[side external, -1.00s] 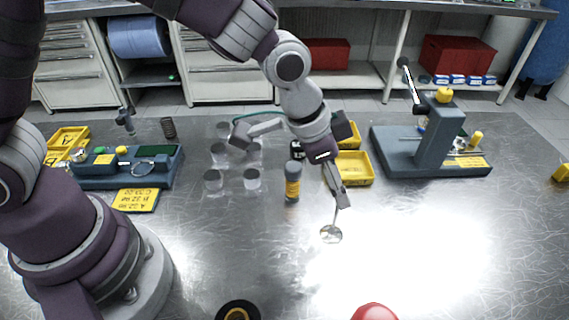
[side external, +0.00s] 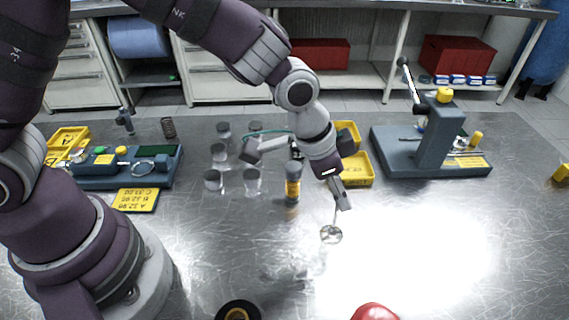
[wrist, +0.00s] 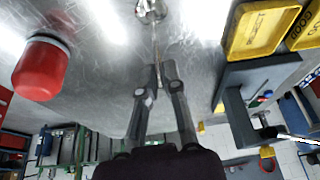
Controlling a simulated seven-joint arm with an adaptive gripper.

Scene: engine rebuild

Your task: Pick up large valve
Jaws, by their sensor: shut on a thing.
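The large valve is a shiny metal piece with a round head (side external: 331,235) and a thin stem. It stands in the bright middle of the bench in the side view, stem slanting up to my gripper (side external: 341,205). In the wrist view the valve head (wrist: 150,10) is at the top edge, and the stem runs down to my gripper (wrist: 161,72). I cannot tell whether the head touches the bench.
A grey fixture (side external: 430,150) stands back right. A red object (side external: 374,312) and black ring (side external: 238,311) are at the front. Right front is clear.

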